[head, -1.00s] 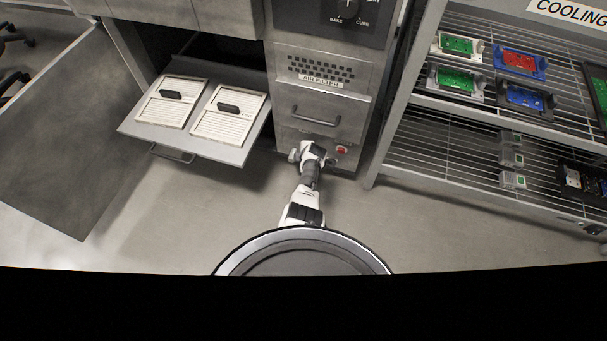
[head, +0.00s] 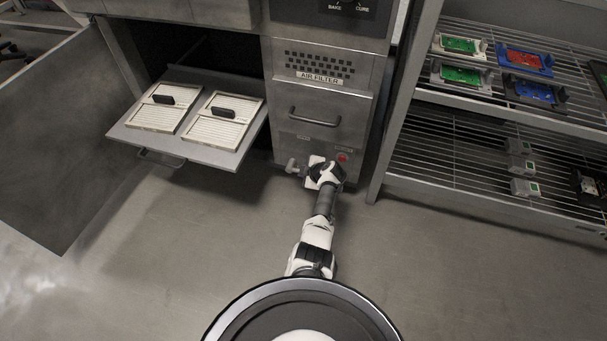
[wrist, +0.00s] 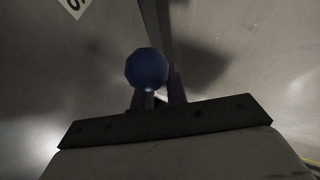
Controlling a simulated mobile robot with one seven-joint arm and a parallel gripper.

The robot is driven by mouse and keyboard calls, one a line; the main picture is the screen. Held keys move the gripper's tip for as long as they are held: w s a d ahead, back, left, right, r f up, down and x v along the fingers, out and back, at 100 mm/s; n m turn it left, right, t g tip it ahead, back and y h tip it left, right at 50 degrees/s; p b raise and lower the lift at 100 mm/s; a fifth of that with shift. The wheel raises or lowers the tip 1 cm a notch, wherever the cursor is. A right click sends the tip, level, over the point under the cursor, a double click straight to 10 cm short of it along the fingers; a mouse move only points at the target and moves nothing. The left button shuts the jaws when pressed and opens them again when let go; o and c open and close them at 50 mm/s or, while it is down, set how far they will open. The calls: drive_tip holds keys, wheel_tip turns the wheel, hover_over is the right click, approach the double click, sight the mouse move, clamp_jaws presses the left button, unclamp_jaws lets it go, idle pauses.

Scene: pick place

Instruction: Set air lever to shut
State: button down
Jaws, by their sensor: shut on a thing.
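My gripper (head: 322,168) is low at the front of the metal cabinet, below its closed drawer and just left of and below a red button (head: 342,157). A grey lever-like fitting (head: 292,165) shows left of the gripper at the cabinet's base. In the wrist view a round dark blue knob (wrist: 147,68) is at my two dark fingers (wrist: 158,92), and the gripper is shut on it. The knob appears to be the end of the air lever. The gripper hides its link to the cabinet, and the small labels there are unreadable.
An open drawer (head: 237,157) with two white filter panels (head: 215,118) juts out at left, beside an open metal door (head: 60,135). The closed drawer's handle (head: 315,117) projects above the gripper. A wire rack (head: 480,125) stands at right. The floor in front is clear.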

drive_tip(key=shift+a, duration=0.1)
idle(0.3)
drive_tip(key=c, duration=1.4)
unclamp_jaws()
